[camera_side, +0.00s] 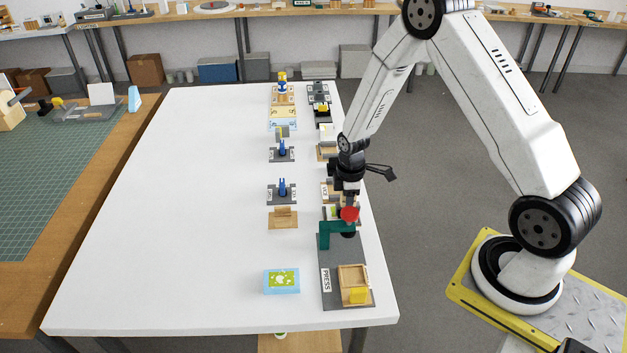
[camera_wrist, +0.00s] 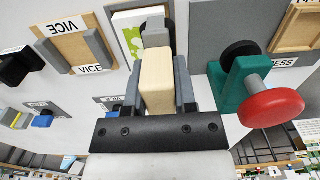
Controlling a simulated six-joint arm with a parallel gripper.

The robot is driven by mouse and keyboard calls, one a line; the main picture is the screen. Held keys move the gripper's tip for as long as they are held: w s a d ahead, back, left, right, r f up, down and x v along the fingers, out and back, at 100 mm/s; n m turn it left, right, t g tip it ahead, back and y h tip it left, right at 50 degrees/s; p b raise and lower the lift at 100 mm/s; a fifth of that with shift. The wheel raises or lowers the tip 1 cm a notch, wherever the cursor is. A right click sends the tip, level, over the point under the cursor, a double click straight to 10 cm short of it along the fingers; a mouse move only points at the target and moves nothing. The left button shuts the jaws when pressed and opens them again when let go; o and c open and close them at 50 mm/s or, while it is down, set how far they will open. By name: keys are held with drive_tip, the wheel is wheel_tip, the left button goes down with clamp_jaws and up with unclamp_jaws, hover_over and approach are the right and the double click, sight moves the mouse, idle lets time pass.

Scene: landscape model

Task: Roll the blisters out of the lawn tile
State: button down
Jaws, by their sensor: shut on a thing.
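My gripper (camera_wrist: 160,85) is shut on the pale wooden handle of a tool (camera_wrist: 157,72), which looks like a roller. A grey part shows at its far end (camera_wrist: 155,32). A tile with a white and green patterned top (camera_wrist: 131,40) lies behind the tool in the wrist view, partly hidden by it; it looks like the lawn tile. Blisters on it cannot be made out. In the side view, my gripper (camera_side: 349,200) is at the table's right side, just beyond the press, and mostly hides the tool and that tile.
The teal press (camera_wrist: 238,88) with its red knob (camera_wrist: 271,108) stands close to my gripper's right in the wrist view. A vice board (camera_wrist: 75,48) is at left. A light blue block with a green, spotted top (camera_side: 282,281) lies nearer the front. The table's left half (camera_side: 170,220) is clear.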

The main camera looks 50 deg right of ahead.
drive_tip(key=w+d, duration=0.2)
drive_tip(key=w, duration=0.1)
drive_tip(key=shift+d, duration=0.4)
drive_tip(key=shift+w+a, duration=0.3)
drive_tip(key=shift+a, duration=0.15)
drive_tip(key=shift+s+a, duration=1.3)
drive_tip(key=shift+a, duration=0.3)
drive_tip(key=shift+w+a, duration=0.25)
drive_tip(key=shift+w+d, duration=0.55)
drive_tip(key=shift+d, duration=0.05)
drive_tip(key=shift+w+d, duration=0.8)
drive_tip(key=shift+w, duration=0.05)
drive_tip(key=shift+w+d+r, duration=0.1)
drive_tip(key=shift+r, duration=0.05)
wheel_tip(320, 180, up, 8)
drive_tip(key=shift+s, duration=0.2)
